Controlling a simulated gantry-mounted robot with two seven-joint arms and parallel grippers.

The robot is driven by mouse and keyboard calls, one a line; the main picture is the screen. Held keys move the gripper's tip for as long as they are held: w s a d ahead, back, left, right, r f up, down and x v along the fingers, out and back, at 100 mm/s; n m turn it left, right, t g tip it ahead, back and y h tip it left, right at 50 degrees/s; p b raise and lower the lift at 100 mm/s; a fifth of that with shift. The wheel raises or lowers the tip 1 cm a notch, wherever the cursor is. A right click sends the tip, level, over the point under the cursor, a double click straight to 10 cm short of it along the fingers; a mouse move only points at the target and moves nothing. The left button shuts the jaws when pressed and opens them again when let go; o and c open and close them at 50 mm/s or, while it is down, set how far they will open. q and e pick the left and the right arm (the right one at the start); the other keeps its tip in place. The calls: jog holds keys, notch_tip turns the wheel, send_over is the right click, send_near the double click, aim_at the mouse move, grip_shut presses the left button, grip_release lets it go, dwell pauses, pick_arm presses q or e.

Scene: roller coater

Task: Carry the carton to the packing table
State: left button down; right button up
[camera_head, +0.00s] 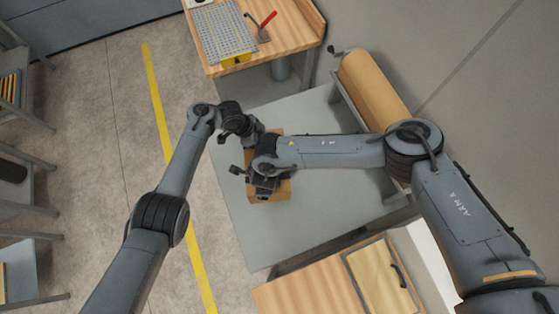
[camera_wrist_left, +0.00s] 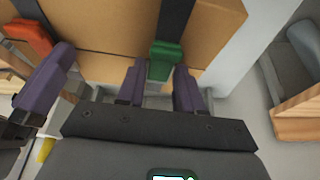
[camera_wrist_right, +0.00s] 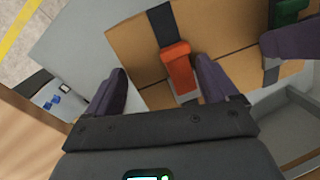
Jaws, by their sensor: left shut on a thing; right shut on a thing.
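The brown carton (camera_head: 284,190) is over the left part of a grey-topped table (camera_head: 345,215); I cannot tell whether it rests on it. It has dark straps, a green handle (camera_wrist_left: 160,65) and an orange handle (camera_wrist_right: 178,70). My left gripper (camera_head: 248,140) is at the carton's far end, shut on the green handle, with a finger on each side in the left wrist view. My right gripper (camera_head: 262,185) is at the nearer end, shut on the orange handle between its fingers in the right wrist view. My arms hide much of the carton in the head view.
A wooden bench (camera_head: 290,30) with a perforated plate and a red-handled tool is at the back. Another wooden top (camera_head: 310,285) is in front. Floor with a yellow line (camera_head: 158,95) lies left.

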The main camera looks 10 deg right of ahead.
pick_arm(q)
jog(key=shift+w+a+f, duration=0.15)
jog(key=shift+a, duration=0.1)
pick_arm(e)
jog(key=shift+s+d+f, duration=0.1)
jog(key=shift+d+f, duration=0.1)
jog(key=shift+f, duration=0.1)
